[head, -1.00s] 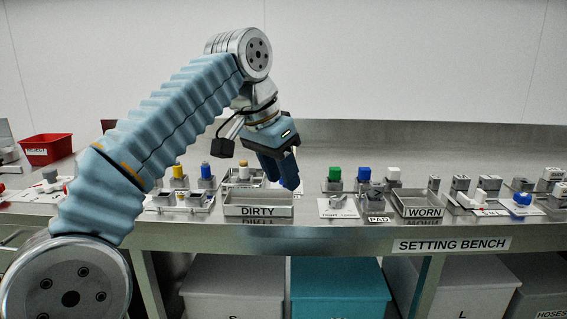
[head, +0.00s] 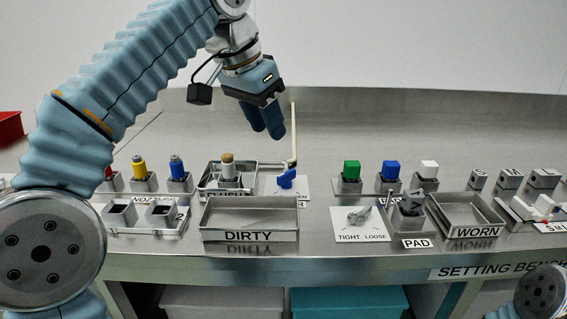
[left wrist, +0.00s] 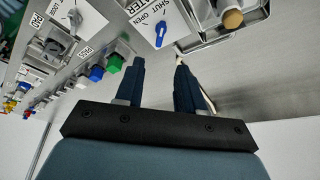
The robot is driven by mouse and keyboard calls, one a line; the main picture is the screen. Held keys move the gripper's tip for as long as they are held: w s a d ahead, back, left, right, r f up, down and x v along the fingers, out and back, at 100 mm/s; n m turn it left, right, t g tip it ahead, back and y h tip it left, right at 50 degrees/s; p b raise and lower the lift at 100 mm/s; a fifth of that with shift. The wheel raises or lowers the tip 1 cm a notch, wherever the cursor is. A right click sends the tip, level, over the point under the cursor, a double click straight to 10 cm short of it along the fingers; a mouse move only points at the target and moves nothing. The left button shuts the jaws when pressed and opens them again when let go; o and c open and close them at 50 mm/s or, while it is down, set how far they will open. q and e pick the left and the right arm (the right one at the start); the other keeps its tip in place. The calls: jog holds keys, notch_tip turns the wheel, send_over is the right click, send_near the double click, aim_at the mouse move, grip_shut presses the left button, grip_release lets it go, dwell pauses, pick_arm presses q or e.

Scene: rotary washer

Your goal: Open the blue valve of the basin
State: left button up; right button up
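The blue valve (head: 287,178) is a small lever on a white card at the back of the bench, right of the metal basin tray (head: 253,190). In the left wrist view the blue valve (left wrist: 160,33) shows just beyond my fingertips, on a card reading SHUT and OPEN. Which mark the lever points at is hard to tell. My left gripper (head: 266,136) hangs above and slightly left of the valve, apart from it. In the left wrist view its dark blue fingers (left wrist: 159,62) stand apart with nothing between them. My right gripper is out of view.
A thin tan upright (head: 293,130) stands close behind the valve. A brown-topped piece (head: 228,165) stands in the basin tray. The DIRTY tray (head: 248,218) lies in front; green (head: 351,170) and blue (head: 390,170) blocks stand to the right. The bench surface behind is clear.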

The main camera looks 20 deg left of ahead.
aim_at(286, 173)
pick_arm(q)
jog(key=x, duration=1.2)
grip_shut()
